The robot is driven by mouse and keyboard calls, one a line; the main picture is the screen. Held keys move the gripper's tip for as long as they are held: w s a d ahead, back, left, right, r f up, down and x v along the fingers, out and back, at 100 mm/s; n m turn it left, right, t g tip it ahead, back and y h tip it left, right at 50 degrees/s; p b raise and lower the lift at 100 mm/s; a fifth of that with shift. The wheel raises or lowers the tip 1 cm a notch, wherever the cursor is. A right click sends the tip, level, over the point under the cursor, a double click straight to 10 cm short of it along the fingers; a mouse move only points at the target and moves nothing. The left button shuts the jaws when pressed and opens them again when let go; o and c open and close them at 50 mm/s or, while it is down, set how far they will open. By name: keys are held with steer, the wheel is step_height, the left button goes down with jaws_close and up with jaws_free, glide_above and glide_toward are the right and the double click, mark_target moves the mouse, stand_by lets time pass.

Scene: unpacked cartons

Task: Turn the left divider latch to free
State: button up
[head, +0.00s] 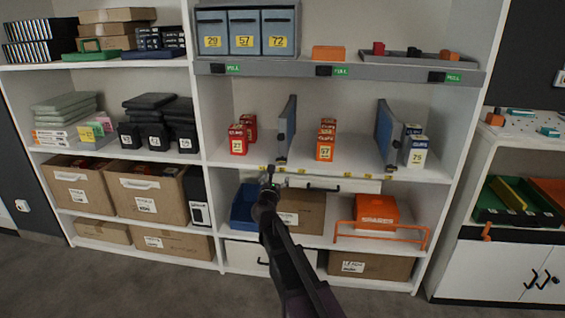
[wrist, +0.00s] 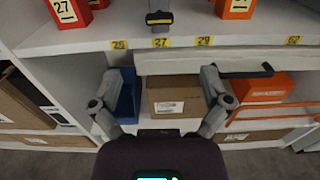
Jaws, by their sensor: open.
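The left blue divider (head: 288,128) stands upright on the middle shelf, between red boxes on its left and orange-red boxes on its right. A dark latch part (head: 281,138) shows on its front edge. In the wrist view a dark latch with a yellow stripe (wrist: 159,18) shows at the top middle, just above the shelf edge. I cannot tell its turned position. My gripper (head: 268,180) is below and in front of the shelf edge, apart from the latch. In the wrist view my gripper (wrist: 160,80) has its two fingers spread wide with nothing between them.
The right divider (head: 385,135) stands near white-and-blue boxes (head: 416,150). Below the shelf edge are a blue bin (wrist: 128,95), a cardboard box (wrist: 175,98), a dark handle (wrist: 245,72) and an orange box (head: 376,210) behind an orange rail (head: 380,237). The floor in front is clear.

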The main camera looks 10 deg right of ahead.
mark_target(281, 161)
steer(key=x, duration=1.3)
steer(key=shift+w+f, duration=0.1)
